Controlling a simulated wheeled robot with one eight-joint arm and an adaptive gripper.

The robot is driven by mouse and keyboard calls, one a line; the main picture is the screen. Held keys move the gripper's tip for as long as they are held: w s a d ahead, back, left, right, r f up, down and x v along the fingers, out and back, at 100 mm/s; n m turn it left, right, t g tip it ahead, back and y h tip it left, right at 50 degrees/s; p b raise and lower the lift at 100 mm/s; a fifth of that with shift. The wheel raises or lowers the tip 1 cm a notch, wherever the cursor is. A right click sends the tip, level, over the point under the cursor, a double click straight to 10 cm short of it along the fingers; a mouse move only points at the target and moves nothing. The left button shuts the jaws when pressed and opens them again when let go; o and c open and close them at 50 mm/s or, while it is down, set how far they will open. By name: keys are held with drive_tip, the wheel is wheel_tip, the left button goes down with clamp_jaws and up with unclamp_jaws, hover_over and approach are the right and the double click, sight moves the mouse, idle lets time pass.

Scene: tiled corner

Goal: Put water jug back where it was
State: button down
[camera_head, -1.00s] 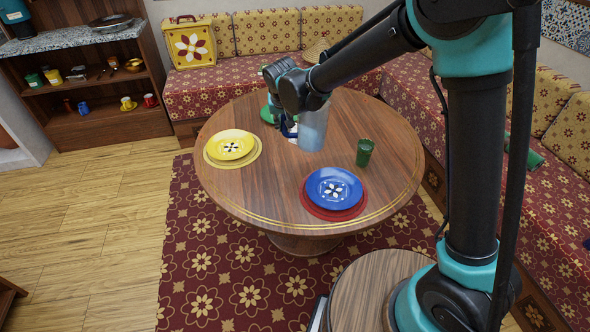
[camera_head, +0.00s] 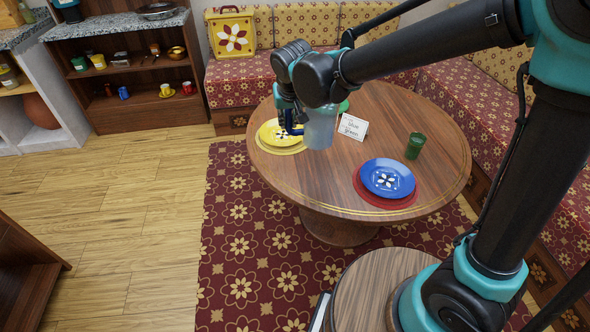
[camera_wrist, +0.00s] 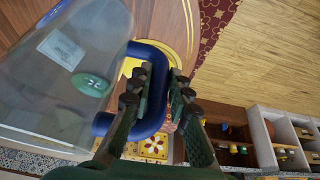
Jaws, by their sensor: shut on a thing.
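The water jug (camera_head: 321,130) is a translucent, bluish-clear vessel with a blue handle. My gripper (camera_head: 288,118) is shut on the jug's handle at its left side. The jug looks upright and appears held above the round wooden table (camera_head: 335,185), but its base height is hard to judge. In the wrist view the jug (camera_wrist: 60,75) fills the left side. Its blue handle (camera_wrist: 150,118) passes between the two dark fingers of my gripper (camera_wrist: 158,84).
A yellow plate (camera_head: 272,133) lies partly behind the jug. A white card (camera_head: 353,127), a green cup (camera_head: 415,146) and a blue plate (camera_head: 387,178) on a red one are to the right. A wooden shelf (camera_head: 135,118) with cups stands back left. The left floor is open.

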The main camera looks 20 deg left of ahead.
wheel_tip(320, 180, down, 17)
drive_tip(key=shift+f, duration=0.2)
idle(0.4)
drive_tip(key=c, duration=1.4)
unclamp_jaws()
drive_tip(key=shift+f, duration=0.1)
drive_tip(key=v, duration=1.2)
drive_tip(key=shift+w, duration=0.1)
